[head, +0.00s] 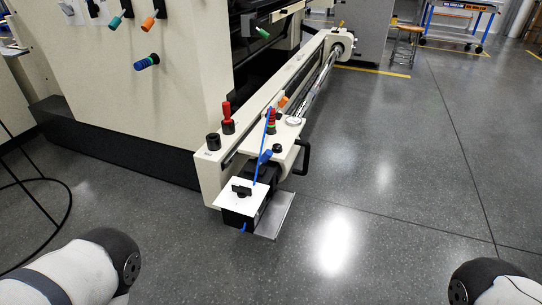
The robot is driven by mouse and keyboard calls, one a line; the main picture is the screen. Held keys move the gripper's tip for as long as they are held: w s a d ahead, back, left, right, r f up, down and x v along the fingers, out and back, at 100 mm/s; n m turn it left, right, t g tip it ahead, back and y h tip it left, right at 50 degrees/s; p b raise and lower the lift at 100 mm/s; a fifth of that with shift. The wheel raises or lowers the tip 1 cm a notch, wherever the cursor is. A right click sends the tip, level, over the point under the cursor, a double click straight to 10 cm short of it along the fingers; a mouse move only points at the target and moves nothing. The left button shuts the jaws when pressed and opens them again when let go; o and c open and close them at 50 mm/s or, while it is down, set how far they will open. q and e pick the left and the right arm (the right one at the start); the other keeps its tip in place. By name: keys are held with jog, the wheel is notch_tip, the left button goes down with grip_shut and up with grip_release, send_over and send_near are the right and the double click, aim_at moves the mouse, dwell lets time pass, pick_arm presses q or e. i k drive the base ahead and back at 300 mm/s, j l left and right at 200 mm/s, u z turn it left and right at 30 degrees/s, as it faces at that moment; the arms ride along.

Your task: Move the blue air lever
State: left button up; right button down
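A blue knob-like handle (147,62) also sticks out of the machine's cream side panel, farther left. My arm links show at the lower left and lower right corners, well apart from the machine. Neither gripper is in view.
A red-topped knob (228,118) and a black knob (213,142) stand on the rail. A black loop handle (302,158) juts out on the right. A white plate (243,197) and a metal ledge (275,214) stick out in front. The grey floor (400,190) is clear to the right.

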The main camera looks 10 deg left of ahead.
aim_at(268, 154)
jog(key=i+l, duration=0.15)
jog(key=l, duration=0.2)
jog(key=i+l+u, duration=0.1)
jog(key=l, duration=0.25)
jog(key=i+l, duration=0.2)
jog(key=l, duration=0.15)
jog(key=u, duration=0.05)
